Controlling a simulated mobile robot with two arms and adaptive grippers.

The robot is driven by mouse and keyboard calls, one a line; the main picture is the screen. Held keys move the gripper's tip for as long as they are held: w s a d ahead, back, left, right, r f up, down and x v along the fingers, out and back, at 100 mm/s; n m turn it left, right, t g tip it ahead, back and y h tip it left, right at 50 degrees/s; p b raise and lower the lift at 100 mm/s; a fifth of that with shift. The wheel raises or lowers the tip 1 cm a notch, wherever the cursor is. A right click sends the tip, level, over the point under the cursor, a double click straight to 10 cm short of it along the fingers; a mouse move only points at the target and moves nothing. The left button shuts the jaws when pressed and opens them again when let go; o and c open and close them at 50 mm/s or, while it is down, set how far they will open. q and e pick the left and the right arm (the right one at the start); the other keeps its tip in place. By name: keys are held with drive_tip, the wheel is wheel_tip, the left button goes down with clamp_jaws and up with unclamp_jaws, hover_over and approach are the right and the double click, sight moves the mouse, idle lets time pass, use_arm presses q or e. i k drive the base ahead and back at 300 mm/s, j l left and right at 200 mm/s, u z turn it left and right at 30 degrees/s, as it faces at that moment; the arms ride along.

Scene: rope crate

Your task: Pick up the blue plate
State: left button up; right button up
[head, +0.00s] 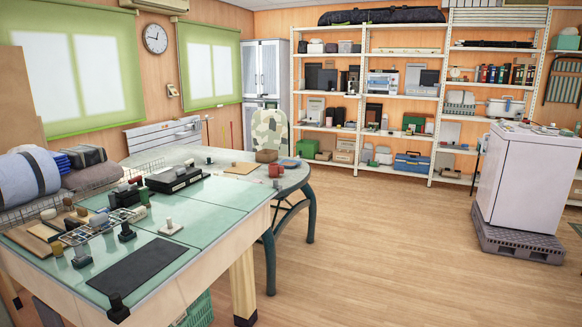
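A small flat bluish thing (290,163) lies on the far grey table, just behind a red cup (276,170). It may be the blue plate, but it is too small here to be sure. No other plate stands out in the head view. Neither of my grippers is in view.
A green-topped table (165,245) with stamps, a black mat (150,264) and a wire rack stands at front left, before the grey table (228,157). Shelves (362,85) line the back wall. A white cabinet (528,180) stands on a dark pallet at right. The middle floor is clear.

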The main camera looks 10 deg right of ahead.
sight(289, 164)
drive_tip(key=i+l+z, duration=0.45)
drive_tip(key=i, duration=0.75)
drive_tip(key=i+z, duration=0.4)
drive_tip(key=i, duration=1.75)
drive_tip(key=i+l, duration=0.15)
drive_tip(key=i, duration=0.75)
drive_tip(key=j+u, duration=0.05)
